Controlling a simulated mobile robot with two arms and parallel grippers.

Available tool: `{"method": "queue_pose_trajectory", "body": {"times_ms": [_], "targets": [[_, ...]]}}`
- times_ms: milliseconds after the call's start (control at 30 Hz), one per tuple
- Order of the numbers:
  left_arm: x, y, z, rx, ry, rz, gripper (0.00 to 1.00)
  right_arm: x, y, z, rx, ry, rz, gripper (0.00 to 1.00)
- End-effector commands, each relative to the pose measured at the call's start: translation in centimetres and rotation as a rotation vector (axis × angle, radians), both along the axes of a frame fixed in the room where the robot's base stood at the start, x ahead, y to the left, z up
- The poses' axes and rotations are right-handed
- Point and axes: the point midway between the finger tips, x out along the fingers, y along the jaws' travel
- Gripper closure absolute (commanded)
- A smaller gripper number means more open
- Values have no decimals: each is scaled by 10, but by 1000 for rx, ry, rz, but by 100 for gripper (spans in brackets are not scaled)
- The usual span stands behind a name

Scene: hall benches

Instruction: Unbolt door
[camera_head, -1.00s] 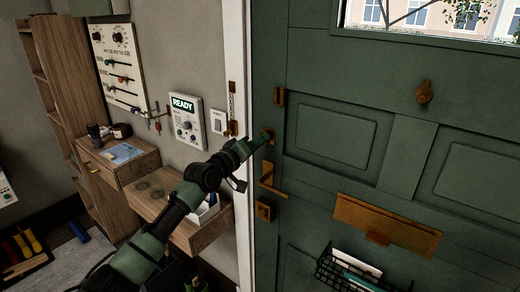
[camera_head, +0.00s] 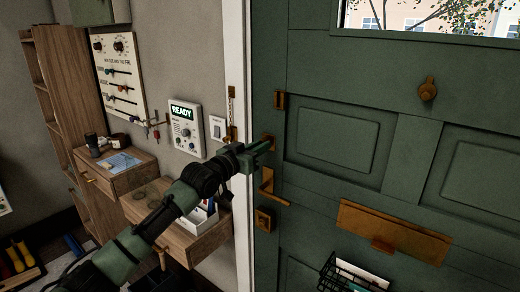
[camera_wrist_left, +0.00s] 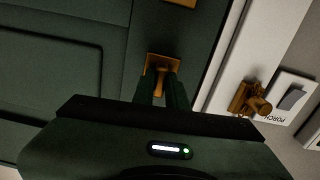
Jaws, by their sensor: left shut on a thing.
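The green door (camera_head: 335,215) stands in its white frame and looks closed. My left gripper (camera_head: 264,146) is at the small brass bolt turn (camera_head: 268,137) near the door's left edge, above the brass lever handle (camera_head: 268,183). In the left wrist view my gripper's fingers (camera_wrist_left: 162,92) are shut on the brass turn (camera_wrist_left: 162,66), whose plate shows just beyond the fingertips. The fingers hide part of the turn. A brass lock plate (camera_head: 263,219) sits below the handle. My right gripper is not in view.
A door chain (camera_head: 231,104) hangs on the white frame, apart from its brass holder (camera_head: 279,99) on the door. A READY panel (camera_head: 186,128) and a switch (camera_head: 217,128) are on the wall. A brass letter flap (camera_head: 394,232) and wire basket (camera_head: 350,277) are on the door.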

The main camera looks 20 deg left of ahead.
Motion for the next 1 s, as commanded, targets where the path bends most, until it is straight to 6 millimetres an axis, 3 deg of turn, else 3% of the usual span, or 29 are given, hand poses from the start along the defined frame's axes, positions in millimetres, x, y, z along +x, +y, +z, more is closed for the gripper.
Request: {"method": "queue_pose_trajectory", "body": {"times_ms": [700, 733, 800, 1000], "targets": [[0, 0, -5, 81, -18, -1, 100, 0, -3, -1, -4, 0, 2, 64], [0, 0, -5, 81, -18, -1, 84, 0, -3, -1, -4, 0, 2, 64], [0, 0, -5, 81, -18, -1, 65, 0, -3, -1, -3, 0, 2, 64], [0, 0, -3, 77, -22, 0, 65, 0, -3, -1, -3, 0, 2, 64]]}}
